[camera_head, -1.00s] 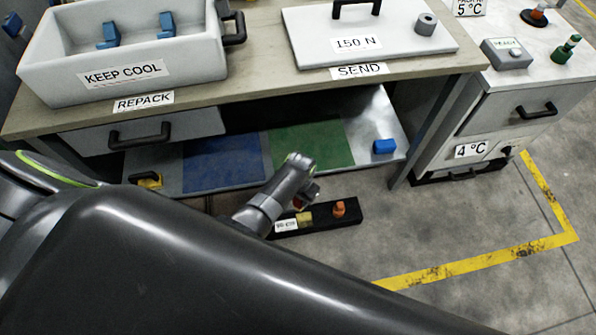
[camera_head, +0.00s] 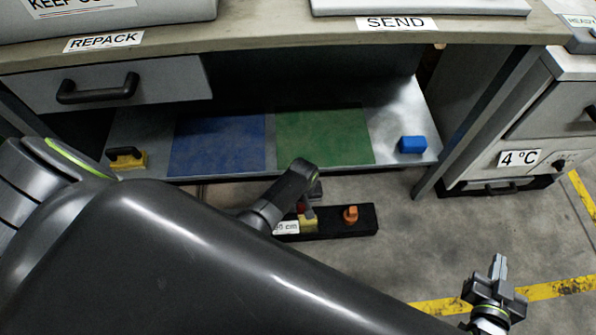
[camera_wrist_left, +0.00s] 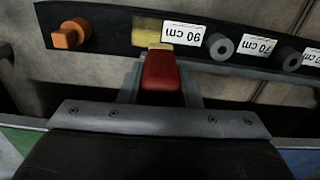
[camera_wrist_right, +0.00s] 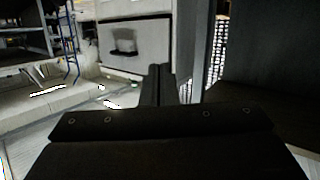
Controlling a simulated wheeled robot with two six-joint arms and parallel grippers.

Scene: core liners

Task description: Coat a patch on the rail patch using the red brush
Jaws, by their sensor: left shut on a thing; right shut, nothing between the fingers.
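My left gripper (camera_head: 312,190) is shut on the red brush (camera_wrist_left: 160,72), whose red body shows between the fingers in the left wrist view. A bit of its red also shows under the gripper in the head view (camera_head: 301,207). The black rail (camera_head: 335,225) lies low in front of the shelf and carries a yellow patch (camera_wrist_left: 150,30) beside a "90 cm" label. The brush's far end is over or at this patch; I cannot tell whether they touch. My right gripper (camera_head: 498,265) is shut and empty, above the floor at the lower right.
An orange knob (camera_head: 350,214) stands on the rail; grey round pegs (camera_wrist_left: 220,46) sit by its labels. The low shelf behind holds a blue mat (camera_head: 218,145), a green mat (camera_head: 322,137), a blue block (camera_head: 412,144) and a yellow block with a black handle (camera_head: 128,158). The bench overhangs it.

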